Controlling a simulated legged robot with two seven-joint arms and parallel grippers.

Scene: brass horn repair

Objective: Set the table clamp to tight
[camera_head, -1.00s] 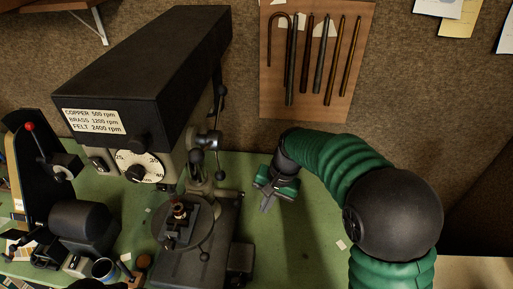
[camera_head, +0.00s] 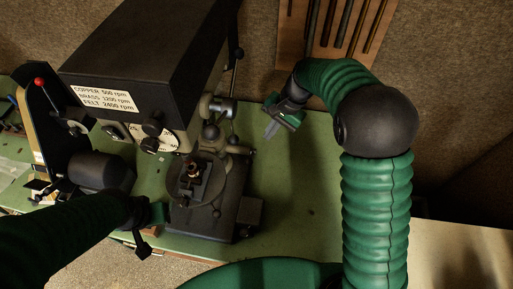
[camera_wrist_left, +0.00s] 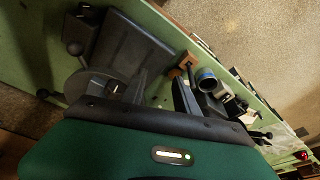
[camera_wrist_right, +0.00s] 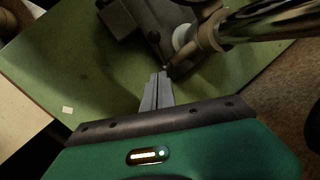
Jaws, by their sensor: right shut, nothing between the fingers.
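The drill press (camera_head: 150,60) stands on the green bench. Its round table (camera_head: 181,194) carries a small vise (camera_head: 199,185). A dark lever with a knob (camera_head: 239,149) at the column, right of the round table, looks like the table clamp; its setting is not readable. My right gripper (camera_head: 271,130) is shut and empty, right of the column and apart from the lever. My left gripper (camera_head: 150,228) is at the front left of the press base; its fingers (camera_wrist_left: 160,92) look spread and empty.
A grinder-like machine (camera_head: 100,172) and a black stand with a red knob (camera_head: 38,82) are on the left. A board with hanging rods (camera_head: 330,25) is on the back wall. The green bench (camera_head: 305,195) is clear right of the press.

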